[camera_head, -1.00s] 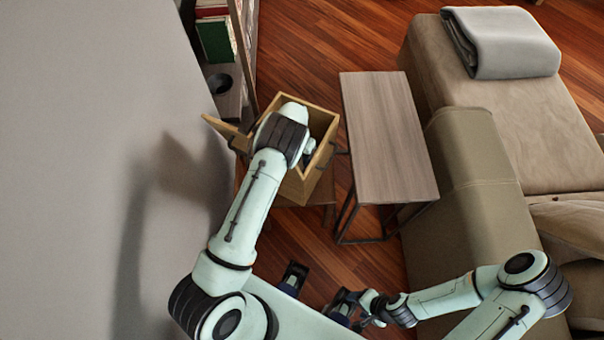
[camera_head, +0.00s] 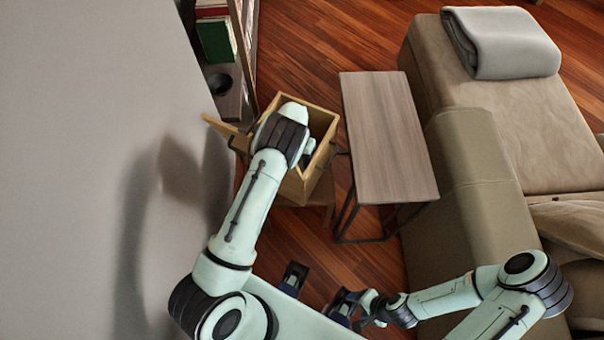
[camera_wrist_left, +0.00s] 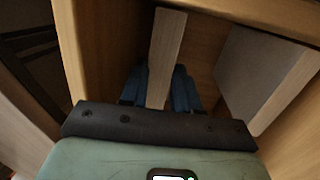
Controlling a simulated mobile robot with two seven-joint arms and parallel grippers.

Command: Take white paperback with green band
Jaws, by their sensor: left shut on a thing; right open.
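My left gripper (camera_wrist_left: 160,90) shows in the left wrist view with its blue fingers on either side of a thin book (camera_wrist_left: 167,50). It is shut on this book inside a wooden box (camera_head: 325,116). Only a pale page edge of the book shows, so I cannot see a white cover or a green band. A second book (camera_wrist_left: 265,75), with a grey side and pale edge, leans to the right of it, apart from the fingers. In the head view my left arm hides the gripper and both books. My right gripper (camera_head: 318,291) is open and empty, low in the head view.
A bookcase (camera_head: 228,104) with a green book (camera_head: 215,40) and a dark bowl (camera_head: 220,83) stands behind the box. A narrow wooden side table (camera_head: 388,135) is right of the box, with a beige sofa (camera_head: 480,150) beyond. A pale wall (camera_head: 90,130) fills the left.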

